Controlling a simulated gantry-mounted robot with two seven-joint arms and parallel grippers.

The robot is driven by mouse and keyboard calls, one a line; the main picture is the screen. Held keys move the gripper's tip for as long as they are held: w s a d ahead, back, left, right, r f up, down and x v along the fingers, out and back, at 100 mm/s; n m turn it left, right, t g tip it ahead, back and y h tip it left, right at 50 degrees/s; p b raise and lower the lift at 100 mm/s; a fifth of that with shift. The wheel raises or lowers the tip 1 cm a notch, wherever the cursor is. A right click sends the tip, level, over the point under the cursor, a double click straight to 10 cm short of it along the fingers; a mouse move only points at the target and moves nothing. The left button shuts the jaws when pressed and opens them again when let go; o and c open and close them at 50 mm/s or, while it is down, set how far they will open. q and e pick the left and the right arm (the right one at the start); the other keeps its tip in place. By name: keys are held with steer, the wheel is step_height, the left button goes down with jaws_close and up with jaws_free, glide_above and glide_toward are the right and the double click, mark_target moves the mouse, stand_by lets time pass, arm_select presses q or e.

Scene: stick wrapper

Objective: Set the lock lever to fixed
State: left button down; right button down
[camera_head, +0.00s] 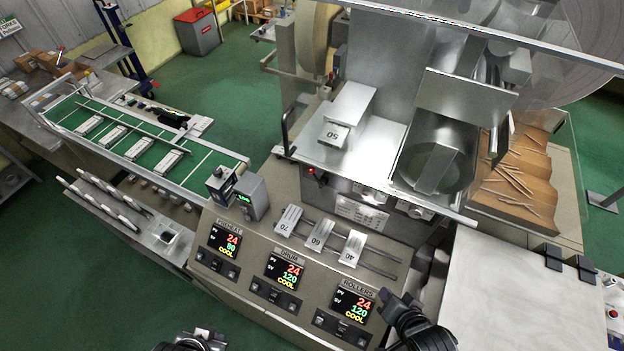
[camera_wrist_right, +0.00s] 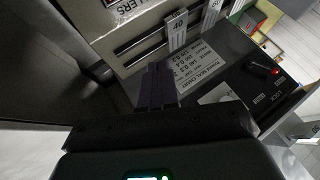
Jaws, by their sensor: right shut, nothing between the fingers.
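A small dark lever with a red end (camera_wrist_right: 263,68) shows at the right of the right wrist view, on a dark panel with small lettering beside it. I take it for the lock lever; in the head view its red end (camera_head: 312,172) shows on the machine front. Its setting cannot be read. My right gripper (camera_head: 388,298) is at the bottom of the head view, in front of the rollers display. Its dark fingers (camera_wrist_right: 158,84) are together and empty, apart from the lever. My left gripper (camera_head: 190,341) is mostly cut off at the bottom edge.
Three numbered sliding tabs, including the 40 tab (camera_head: 352,248), ride on rails above the displays (camera_head: 284,270). A white labelled plate (camera_head: 361,213) lies near the lever. A green conveyor (camera_head: 130,137) is at left; a pale flat surface (camera_head: 510,300) is at right.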

steer(key=w+a+m+t+y+b, duration=0.2)
steer(key=w+a, duration=0.1)
steer(key=w, duration=0.3)
steer(key=w+a+m+t+y+b, duration=0.2)
steer(key=w+a+b, duration=0.15)
steer(key=w, duration=0.35)
steer(key=m+t+y+b, duration=0.1)
steer(key=t+y+b, duration=0.1)
steer(key=y, duration=0.1)
glide_toward(324, 178)
step_height(324, 178, up, 5)
steer(key=s, duration=0.2)
steer(key=shift+s+a+p+x, duration=0.1)
steer(key=shift+a+p+x, duration=0.1)
steer(key=shift+x, duration=1.25)
steer(key=shift+s+a+p+x, duration=0.1)
steer(key=shift+p+x, duration=0.1)
steer(key=shift+x, duration=1.3)
steer(key=shift+s+a+p+x, duration=0.1)
steer(key=shift+a+p+x, duration=0.1)
steer(key=shift+x, duration=1.25)
steer(key=shift+d+f, duration=0.1)
steer(key=shift+f, duration=0.1)
steer(key=shift+w+a+p, duration=0.15)
steer(key=shift+a+p, duration=0.6)
